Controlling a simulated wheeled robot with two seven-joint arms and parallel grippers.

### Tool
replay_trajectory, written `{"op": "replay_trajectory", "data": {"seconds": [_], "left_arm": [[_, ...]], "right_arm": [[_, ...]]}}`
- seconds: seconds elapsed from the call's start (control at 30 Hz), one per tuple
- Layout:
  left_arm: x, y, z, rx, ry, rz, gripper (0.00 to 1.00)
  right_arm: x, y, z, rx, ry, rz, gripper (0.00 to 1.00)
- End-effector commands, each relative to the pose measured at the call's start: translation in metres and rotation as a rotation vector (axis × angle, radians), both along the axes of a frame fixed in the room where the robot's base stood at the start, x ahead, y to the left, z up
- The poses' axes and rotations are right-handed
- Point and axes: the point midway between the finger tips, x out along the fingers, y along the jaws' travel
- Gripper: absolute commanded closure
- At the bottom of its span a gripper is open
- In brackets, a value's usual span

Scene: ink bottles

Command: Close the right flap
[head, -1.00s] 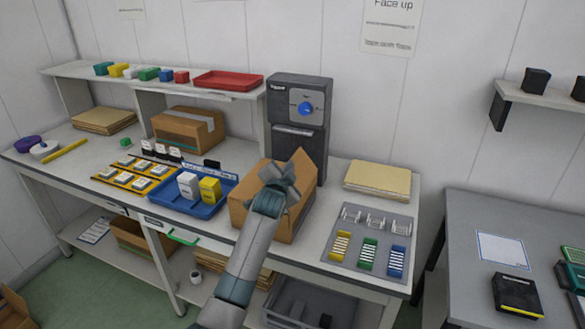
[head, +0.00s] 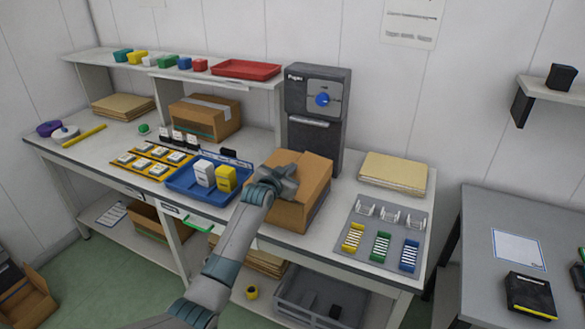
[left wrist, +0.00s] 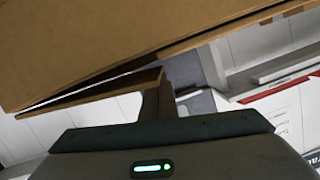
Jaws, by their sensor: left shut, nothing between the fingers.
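A brown cardboard box (head: 309,199) stands on the white bench in front of the dark machine. A cardboard panel lies across the back of its top, close to level. My left gripper (head: 284,180) is shut and empty at the left part of the box top, and it hides part of the flaps and the opening. In the left wrist view a large cardboard panel (left wrist: 110,45) fills the top left, with a thinner flap (left wrist: 95,92) below it. The shut fingers (left wrist: 155,100) are close to this cardboard; contact is unclear. My right gripper is not in view.
A blue tray (head: 190,193) with white and yellow bottles sits left of the box. A grey rack panel (head: 367,236) with coloured holders is at the right. The dark machine (head: 316,120) stands behind the box. Folders (head: 394,172) lie at the back right.

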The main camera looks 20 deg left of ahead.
Motion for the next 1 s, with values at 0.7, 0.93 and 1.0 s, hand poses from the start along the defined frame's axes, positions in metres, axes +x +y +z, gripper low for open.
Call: {"op": "replay_trajectory", "data": {"seconds": [0.7, 0.93, 1.0], "left_arm": [[0.001, 0.001, 0.004, 0.002, 0.0, 0.0, 1.0], [0.006, 0.001, 0.026, 0.002, 0.0, 0.0, 1.0], [0.008, 0.001, 0.036, 0.002, 0.0, 0.001, 1.0]], "right_arm": [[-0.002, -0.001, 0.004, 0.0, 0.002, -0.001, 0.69], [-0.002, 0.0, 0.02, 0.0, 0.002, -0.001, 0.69], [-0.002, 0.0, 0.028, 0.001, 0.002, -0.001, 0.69]]}}
